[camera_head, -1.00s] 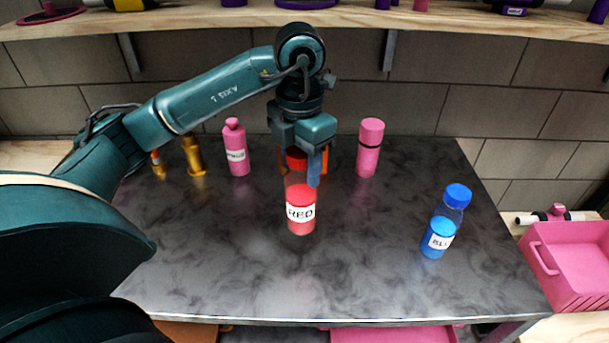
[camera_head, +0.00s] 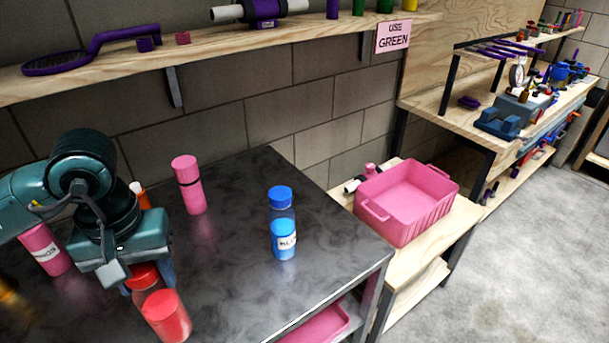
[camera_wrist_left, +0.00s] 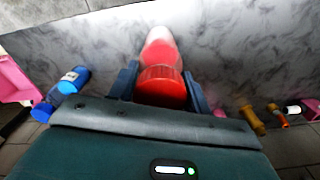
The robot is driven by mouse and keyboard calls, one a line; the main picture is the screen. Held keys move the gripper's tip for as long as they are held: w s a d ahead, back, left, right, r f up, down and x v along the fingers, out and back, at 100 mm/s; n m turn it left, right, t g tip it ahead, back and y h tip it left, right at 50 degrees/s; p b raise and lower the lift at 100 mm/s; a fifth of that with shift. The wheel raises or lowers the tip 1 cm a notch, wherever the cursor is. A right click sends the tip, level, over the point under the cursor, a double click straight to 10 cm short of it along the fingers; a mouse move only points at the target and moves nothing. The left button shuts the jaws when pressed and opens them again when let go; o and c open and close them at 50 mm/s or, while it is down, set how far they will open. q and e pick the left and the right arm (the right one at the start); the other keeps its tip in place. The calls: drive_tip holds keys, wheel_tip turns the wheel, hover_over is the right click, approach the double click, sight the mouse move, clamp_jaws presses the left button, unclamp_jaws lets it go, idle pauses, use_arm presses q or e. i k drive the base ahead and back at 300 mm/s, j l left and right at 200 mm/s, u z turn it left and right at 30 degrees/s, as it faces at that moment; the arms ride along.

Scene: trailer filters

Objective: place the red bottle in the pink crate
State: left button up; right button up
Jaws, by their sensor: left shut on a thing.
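The red bottle (camera_head: 165,312) has a red cap and red contents. My left gripper (camera_head: 150,285) is shut on it near the cap, from above. In the left wrist view the red bottle (camera_wrist_left: 160,85) sits between the two fingers (camera_wrist_left: 160,88). The bottle is over the dark table; I cannot tell whether its base touches the top. The pink crate (camera_head: 408,200) is an open box with side handles on a wooden stand to the right of the table, and it looks empty. My right gripper is not in view.
A blue bottle (camera_head: 283,225) stands on the dark table (camera_head: 230,290) between the red bottle and the crate. A pink flask (camera_head: 188,184) stands farther back, and a pink bottle (camera_head: 45,249) is at the left. A wooden shelf (camera_head: 200,45) runs along the wall above.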

sight(413, 203)
drive_tip(key=i+l, duration=0.2)
drive_tip(key=l, duration=0.3)
drive_tip(key=i+l, duration=0.25)
drive_tip(key=l, duration=0.25)
drive_tip(key=i+l, duration=0.2)
drive_tip(key=l, duration=0.3)
drive_tip(key=i+l+u, duration=0.1)
drive_tip(key=i+l, duration=0.15)
drive_tip(key=l, duration=0.25)
drive_tip(key=i+l, duration=0.2)
drive_tip(key=l, duration=0.35)
drive_tip(key=i+l, duration=0.2)
drive_tip(key=l, duration=0.3)
drive_tip(key=i+l, duration=0.2)
drive_tip(key=l, duration=0.35)
drive_tip(key=i+l+u, duration=0.1)
drive_tip(key=l, duration=0.4)
drive_tip(key=i, duration=0.1)
